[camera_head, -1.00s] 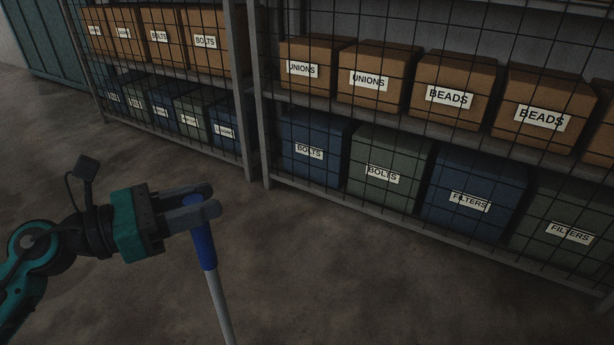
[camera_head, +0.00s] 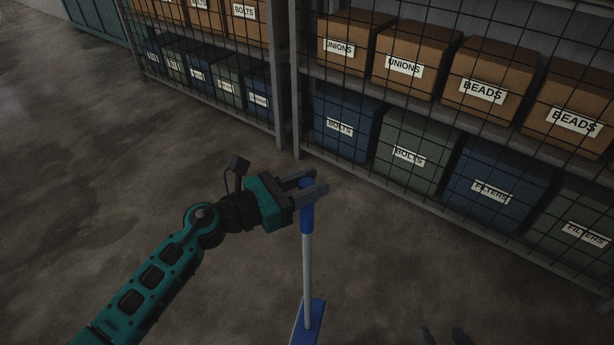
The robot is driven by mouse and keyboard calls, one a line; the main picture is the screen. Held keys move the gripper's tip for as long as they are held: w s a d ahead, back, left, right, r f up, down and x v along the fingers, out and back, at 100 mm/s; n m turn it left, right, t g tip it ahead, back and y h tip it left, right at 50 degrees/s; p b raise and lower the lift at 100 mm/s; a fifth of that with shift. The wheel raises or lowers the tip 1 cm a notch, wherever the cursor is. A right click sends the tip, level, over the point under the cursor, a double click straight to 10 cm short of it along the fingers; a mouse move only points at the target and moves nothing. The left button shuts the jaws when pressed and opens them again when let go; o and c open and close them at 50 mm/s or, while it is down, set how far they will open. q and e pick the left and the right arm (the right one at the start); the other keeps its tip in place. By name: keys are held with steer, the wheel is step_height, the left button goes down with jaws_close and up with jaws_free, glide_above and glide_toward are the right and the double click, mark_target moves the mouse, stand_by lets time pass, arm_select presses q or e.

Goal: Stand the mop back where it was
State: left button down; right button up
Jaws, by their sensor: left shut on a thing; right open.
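The mop (camera_head: 307,265) has a blue grip at its top, a pale grey shaft and a flat blue head (camera_head: 316,318) low in the picture. It stands nearly upright. Part of the head is cut off by the bottom edge, and I cannot tell whether it touches the floor. My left gripper (camera_head: 311,185) is shut on the blue grip near the top of the handle.
Wire-mesh shelving (camera_head: 296,85) runs along the back and right. It holds brown cartons (camera_head: 405,62) above and blue and green bins (camera_head: 411,150) below, with labels. Bare concrete floor (camera_head: 120,190) lies open at the left and in front of the shelves.

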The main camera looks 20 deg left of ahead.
mark_target(308, 207)
arm_select(q)
steer(key=shift+f+b, duration=2.75)
steer(key=shift+f, duration=0.4)
